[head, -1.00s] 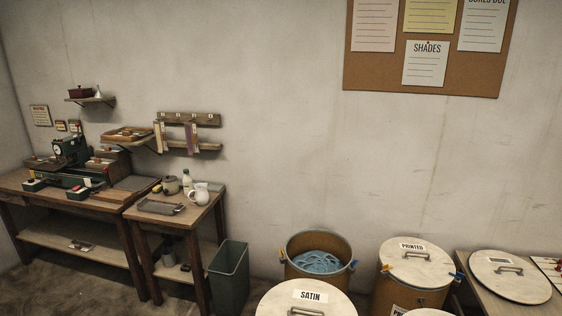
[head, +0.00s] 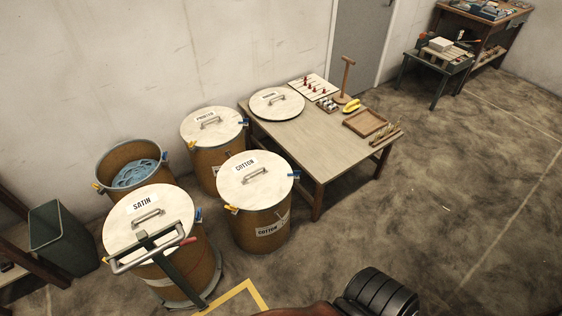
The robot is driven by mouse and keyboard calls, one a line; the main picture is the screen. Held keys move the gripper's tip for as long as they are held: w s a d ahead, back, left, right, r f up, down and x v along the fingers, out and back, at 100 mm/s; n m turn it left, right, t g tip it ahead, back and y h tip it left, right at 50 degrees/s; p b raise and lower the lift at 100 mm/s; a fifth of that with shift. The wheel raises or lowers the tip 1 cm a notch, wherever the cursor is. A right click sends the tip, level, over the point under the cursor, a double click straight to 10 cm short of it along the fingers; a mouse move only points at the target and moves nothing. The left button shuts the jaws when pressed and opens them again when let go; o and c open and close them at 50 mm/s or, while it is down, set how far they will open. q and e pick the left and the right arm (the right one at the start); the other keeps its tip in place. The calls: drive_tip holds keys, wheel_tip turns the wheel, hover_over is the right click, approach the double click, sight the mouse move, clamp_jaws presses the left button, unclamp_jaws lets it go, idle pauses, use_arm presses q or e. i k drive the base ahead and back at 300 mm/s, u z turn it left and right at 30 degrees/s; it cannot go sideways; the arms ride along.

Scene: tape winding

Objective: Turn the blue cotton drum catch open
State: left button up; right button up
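The cotton drum (head: 262,228) is a brown cylinder standing on the floor in the middle of the head view. Its pale round lid (head: 252,190) is on top, with a metal handle and a COTTON label. A small blue catch (head: 295,174) sits at the rim on the right side. It is too small to tell clearly which way it is turned. A yellow catch (head: 232,209) sits at the left side of the rim. Neither of my grippers shows in the head view.
The satin drum (head: 194,254) stands to the left, with a dark green hand truck (head: 172,264) in front. The printed drum (head: 203,160) and an open drum (head: 106,177) stand behind. A table (head: 323,149) is at the right. Floor at the lower right is mostly clear.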

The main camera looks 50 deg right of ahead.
sight(296, 173)
drive_tip(key=z, duration=1.25)
drive_tip(key=k, duration=0.5)
drive_tip(key=z, duration=0.6)
drive_tip(key=i, duration=1.5)
drive_tip(key=u, duration=0.35)
